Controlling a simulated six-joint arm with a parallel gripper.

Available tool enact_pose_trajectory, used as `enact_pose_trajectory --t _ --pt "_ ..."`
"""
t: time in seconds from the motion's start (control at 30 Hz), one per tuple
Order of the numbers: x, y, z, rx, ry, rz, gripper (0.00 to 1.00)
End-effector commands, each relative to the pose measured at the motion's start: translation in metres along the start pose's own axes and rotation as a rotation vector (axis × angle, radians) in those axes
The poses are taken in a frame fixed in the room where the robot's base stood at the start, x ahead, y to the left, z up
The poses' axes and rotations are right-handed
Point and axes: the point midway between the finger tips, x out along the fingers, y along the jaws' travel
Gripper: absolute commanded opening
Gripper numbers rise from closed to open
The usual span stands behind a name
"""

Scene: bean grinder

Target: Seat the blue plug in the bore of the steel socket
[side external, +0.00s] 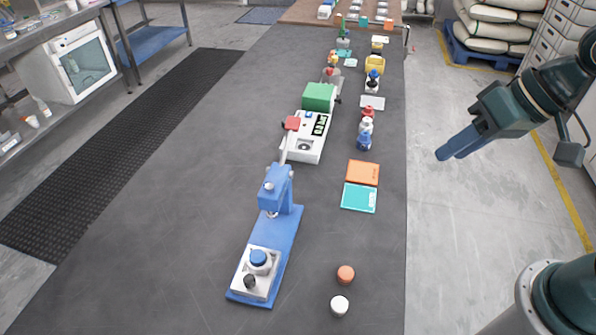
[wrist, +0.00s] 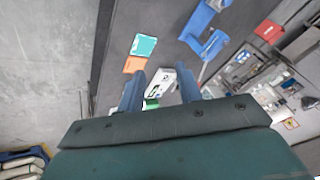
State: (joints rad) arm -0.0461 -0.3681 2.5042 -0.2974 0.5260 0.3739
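A blue round plug (side external: 258,257) sits upright at the steel socket (side external: 260,268), on the pale plate (side external: 263,287) of the blue press base. I cannot tell how deep it is in the bore. A black knob (side external: 250,281) stands on the plate in front of it. My gripper (side external: 440,156) is in the air right of the table, well away from the plug. The wrist view shows my gripper (wrist: 162,74) with its two blue fingers spread and nothing held between them. The plug and socket cannot be made out there.
The blue press (side external: 275,190) has a red-ended lever (side external: 291,124). Behind stands a white scale-like machine (side external: 307,137) with a green top. Orange (side external: 363,172) and teal (side external: 359,198) pads and two round caps (side external: 345,274) lie along the right side. The table's left half is clear.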

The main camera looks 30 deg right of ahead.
Motion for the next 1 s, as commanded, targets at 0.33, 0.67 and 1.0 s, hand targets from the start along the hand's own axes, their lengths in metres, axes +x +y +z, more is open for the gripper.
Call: enact_pose_trajectory --t 0.33,0.67,1.0 --pt "-0.071 0.049 0.022 -0.151 0.067 0.209 0.35" --pt "-0.095 0.065 0.038 -0.183 0.068 0.273 0.35" --pt "-0.095 0.065 0.038 -0.183 0.067 0.272 0.35"
